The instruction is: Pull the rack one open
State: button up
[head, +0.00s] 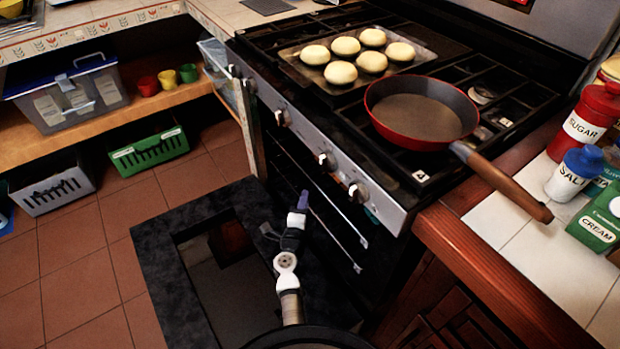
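The oven under the stove has its dark door (160,262) lowered flat, with a glass window in it. Inside the dark cavity two thin bright rack edges show, an upper rack (325,200) and a lower rack (335,243). Both appear to be inside the oven. Which of them is rack one is not marked. My arm reaches over the open door from the bottom of the view. My gripper (303,200) is in front of the oven opening, near the left part of the racks. Its fingers are small and dark, so contact with a rack and finger opening are unclear.
On the stove are a baking tray (411,42) with several buns and a red pan (466,128), its handle reaching over the right counter (500,215). Sugar (590,122) and salt (572,174) containers stand there. Tiled floor (80,245) is open at left.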

aim_at(310, 179)
jog(key=w, duration=0.3)
jog(key=w+d, duration=0.1)
jog(key=w, duration=0.2)
jog(key=w+d+b, duration=0.1)
jog(key=w, duration=0.2)
jog(key=shift+w, duration=0.35)
jog(key=shift+a, duration=0.1)
grip_shut()
